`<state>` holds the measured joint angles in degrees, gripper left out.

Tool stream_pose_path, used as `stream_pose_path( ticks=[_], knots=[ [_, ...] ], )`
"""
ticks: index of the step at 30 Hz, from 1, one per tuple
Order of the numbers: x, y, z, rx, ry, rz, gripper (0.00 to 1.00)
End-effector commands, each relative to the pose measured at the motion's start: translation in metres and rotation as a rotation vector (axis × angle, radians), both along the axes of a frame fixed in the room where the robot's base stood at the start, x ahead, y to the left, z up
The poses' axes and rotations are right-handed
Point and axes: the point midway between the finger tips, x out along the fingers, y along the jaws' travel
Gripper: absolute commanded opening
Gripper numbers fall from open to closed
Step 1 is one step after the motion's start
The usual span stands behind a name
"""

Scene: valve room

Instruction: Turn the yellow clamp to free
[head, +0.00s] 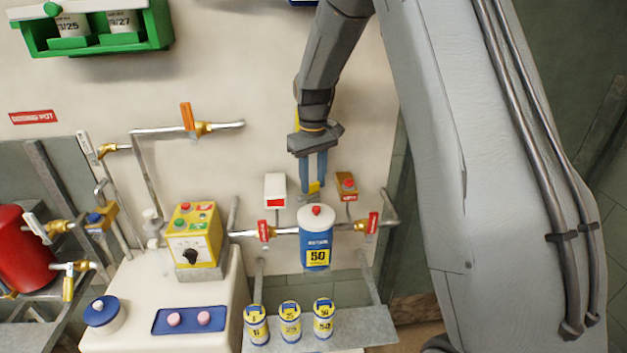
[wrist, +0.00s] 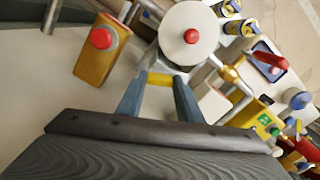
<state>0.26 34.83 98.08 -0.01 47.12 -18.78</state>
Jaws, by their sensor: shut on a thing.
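The yellow clamp (head: 314,187) is a small yellow piece just behind the top of a blue canister (head: 316,243) marked 50. My gripper (head: 313,178) comes down from above, with a finger on either side of the clamp. In the wrist view the gripper (wrist: 158,92) is shut on the yellow clamp (wrist: 160,79), next to the canister's white lid (wrist: 190,32) with its red knob. The fingers hide much of the clamp, so I cannot tell its exact angle.
A horizontal pipe with red-handled valves (head: 264,231) (head: 372,224) runs on both sides of the canister. An orange box with a red button (head: 346,186) and a white box (head: 275,190) flank my gripper. Several small canisters (head: 290,322) stand on the shelf below.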

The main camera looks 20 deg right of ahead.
Motion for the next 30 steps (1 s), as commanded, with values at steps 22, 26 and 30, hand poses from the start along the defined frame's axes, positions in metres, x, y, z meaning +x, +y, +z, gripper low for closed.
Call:
stream_pose_path(
  ticks=[22, 26, 30],
  knots=[
    [0.0012, 0.0000, 0.0019, 0.001, -0.003, -0.475, 0.10],
    [0.0012, 0.0000, 0.0019, 0.001, -0.004, -0.496, 0.10],
    [0.0013, -0.0001, 0.0020, 0.001, -0.004, -0.504, 0.10]
  ],
)
